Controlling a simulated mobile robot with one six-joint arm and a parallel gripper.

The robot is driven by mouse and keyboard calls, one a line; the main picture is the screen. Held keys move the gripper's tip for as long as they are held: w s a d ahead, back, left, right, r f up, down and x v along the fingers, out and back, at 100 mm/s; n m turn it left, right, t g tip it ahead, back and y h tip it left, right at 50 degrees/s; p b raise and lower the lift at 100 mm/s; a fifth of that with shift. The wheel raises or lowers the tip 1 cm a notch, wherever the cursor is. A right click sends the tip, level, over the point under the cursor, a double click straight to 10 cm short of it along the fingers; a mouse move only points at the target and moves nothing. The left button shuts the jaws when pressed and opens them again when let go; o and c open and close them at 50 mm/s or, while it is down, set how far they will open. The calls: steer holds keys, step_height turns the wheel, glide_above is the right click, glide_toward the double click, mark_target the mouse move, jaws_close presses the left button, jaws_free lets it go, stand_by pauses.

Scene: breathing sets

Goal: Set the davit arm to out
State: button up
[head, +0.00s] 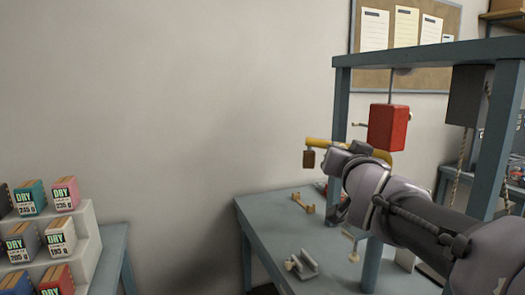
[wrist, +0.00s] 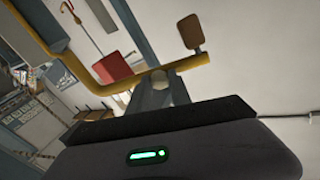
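The davit arm is a yellow bar (head: 318,141) that runs left from the blue-grey frame in the head view. A small brown block (head: 309,159) hangs at its left end. The wrist view shows the bar (wrist: 110,72) crossing just beyond my gripper, with the brown block (wrist: 190,32) near its tip. My gripper (head: 340,157) is at the bar near its outer end, touching or very close.
A red block (head: 388,127) hangs under the frame's top beam (head: 430,52), behind my arm. A stepped rack (head: 88,240) of DRY boxes stands left. The space between is clear.

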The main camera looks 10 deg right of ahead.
steer(key=o, duration=0.4)
steer(key=p+v, duration=0.5)
steer(key=v, duration=1.2)
steer(key=shift+s+p, duration=0.2)
steer(key=shift+p, duration=0.2)
